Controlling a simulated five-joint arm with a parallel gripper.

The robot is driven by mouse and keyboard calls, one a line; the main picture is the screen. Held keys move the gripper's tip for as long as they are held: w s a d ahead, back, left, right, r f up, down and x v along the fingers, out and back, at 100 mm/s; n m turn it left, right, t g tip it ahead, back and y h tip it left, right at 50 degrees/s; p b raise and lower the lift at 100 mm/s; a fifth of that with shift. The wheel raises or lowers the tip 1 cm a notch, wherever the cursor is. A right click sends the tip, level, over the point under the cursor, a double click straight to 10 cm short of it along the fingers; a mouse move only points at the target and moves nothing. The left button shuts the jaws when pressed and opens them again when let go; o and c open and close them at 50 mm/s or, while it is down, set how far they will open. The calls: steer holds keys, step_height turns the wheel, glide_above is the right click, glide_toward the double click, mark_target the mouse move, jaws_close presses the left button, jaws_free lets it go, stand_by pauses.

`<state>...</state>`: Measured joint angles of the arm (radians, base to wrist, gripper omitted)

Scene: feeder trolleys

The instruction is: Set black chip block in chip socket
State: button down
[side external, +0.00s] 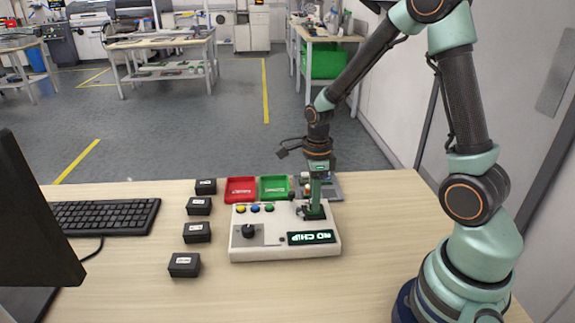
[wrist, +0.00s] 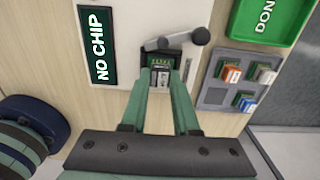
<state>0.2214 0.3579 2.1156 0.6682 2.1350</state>
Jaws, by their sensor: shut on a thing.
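My gripper (wrist: 160,72) is shut on the black chip block (wrist: 160,77), a small dark piece with a green part, and points down at the white console (wrist: 130,15). The block is at the dark chip socket (wrist: 158,53) on the console; I cannot tell whether it is fully seated. A grey lever (wrist: 178,41) lies across the socket's far side. The console's display (wrist: 97,45) reads NO CHIP. In the side view my gripper (side external: 314,212) is over the console's right part and hides the block.
A grey tray (wrist: 206,107) right of the console holds orange, white and blue chip blocks. A green tray (side external: 274,188) and a red tray (side external: 240,190) stand behind the console. Several black boxes (side external: 197,232) line its left side. The front table area is clear.

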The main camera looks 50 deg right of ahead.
steer(key=shift+f, duration=0.35)
stand_by(0.5)
steer(key=c, duration=0.6)
jaws_free()
steer(key=shift+r, duration=0.1)
step_height(320, 180, up, 12)
steer(key=shift+f, duration=0.1)
